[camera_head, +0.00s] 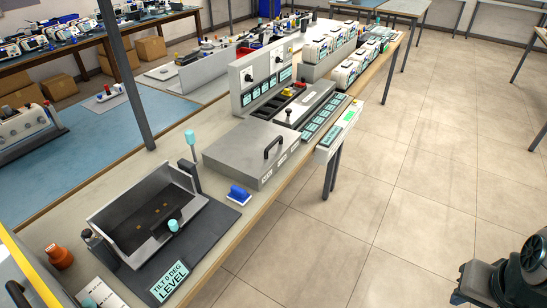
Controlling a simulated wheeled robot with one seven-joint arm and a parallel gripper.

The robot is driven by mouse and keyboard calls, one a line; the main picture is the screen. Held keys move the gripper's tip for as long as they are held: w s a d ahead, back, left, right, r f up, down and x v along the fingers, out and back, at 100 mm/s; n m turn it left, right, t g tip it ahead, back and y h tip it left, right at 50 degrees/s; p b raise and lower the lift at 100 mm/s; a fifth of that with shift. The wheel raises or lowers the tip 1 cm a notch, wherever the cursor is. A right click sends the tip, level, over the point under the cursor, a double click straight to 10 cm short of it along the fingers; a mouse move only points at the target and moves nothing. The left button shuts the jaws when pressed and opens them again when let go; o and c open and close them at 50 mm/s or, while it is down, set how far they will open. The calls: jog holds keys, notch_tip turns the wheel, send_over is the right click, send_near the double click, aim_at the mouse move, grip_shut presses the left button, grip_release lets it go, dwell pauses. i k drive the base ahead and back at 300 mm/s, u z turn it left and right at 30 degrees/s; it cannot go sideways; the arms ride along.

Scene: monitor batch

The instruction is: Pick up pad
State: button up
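I cannot tell for sure which thing is the pad. A small blue block with a pale base (239,194) sits on the bench, just in front of a grey lidded box (250,150). A dark flat mat (212,228) lies to its left under an open grey tray (100,219). Dark rounded links of my arm show at the bottom right corner, over the floor and well apart from the bench. My gripper's fingers are not in view.
A long bench (225,250) runs diagonally, with an upright switch panel (262,77) and several white devices farther back. A black handle (273,146) stands on the box lid. An orange knob (59,256) is at lower left.

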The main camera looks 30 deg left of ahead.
aim_at(238, 195)
jog(key=u, duration=0.65)
jog(key=i, duration=0.85)
jog(key=u, duration=1.35)
jog(key=i, duration=0.4)
jog(key=u, duration=0.4)
